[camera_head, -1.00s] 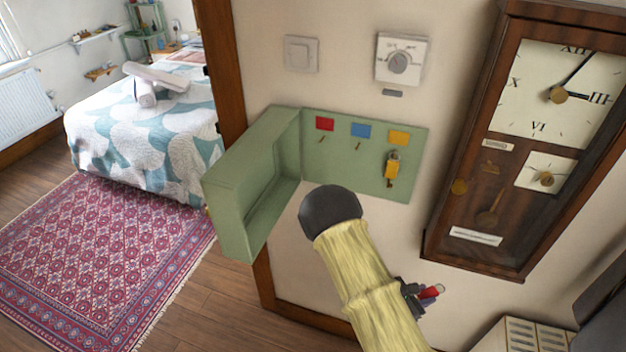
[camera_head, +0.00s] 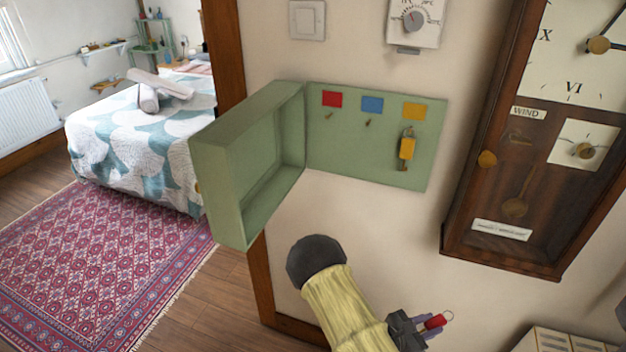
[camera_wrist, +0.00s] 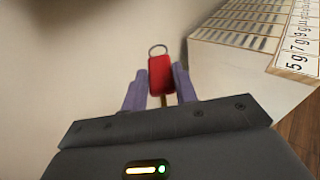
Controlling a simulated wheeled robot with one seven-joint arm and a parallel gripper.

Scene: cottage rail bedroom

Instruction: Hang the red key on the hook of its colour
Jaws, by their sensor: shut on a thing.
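My gripper (camera_head: 428,326) is shut on the red key (camera_head: 436,321), low and to the right of the key cabinet. In the wrist view the red key tag (camera_wrist: 160,76) sits between my two fingers, with its metal ring pointing away from my gripper. Below the tag, a bit of brass shaft shows. The green key cabinet (camera_head: 321,162) is on the wall with its door open to the left. The hook under the red label (camera_head: 329,116) is empty. The hook under the blue label (camera_head: 368,122) is empty. A yellow key (camera_head: 407,148) hangs under the yellow label (camera_head: 414,111).
The open cabinet door (camera_head: 222,196) sticks out from the wall. A wooden clock (camera_head: 467,224) hangs to the right. A cream box with rows of markings (camera_head: 560,341) stands low at right, and near my gripper in the wrist view (camera_wrist: 222,55). The wall below the cabinet is bare.

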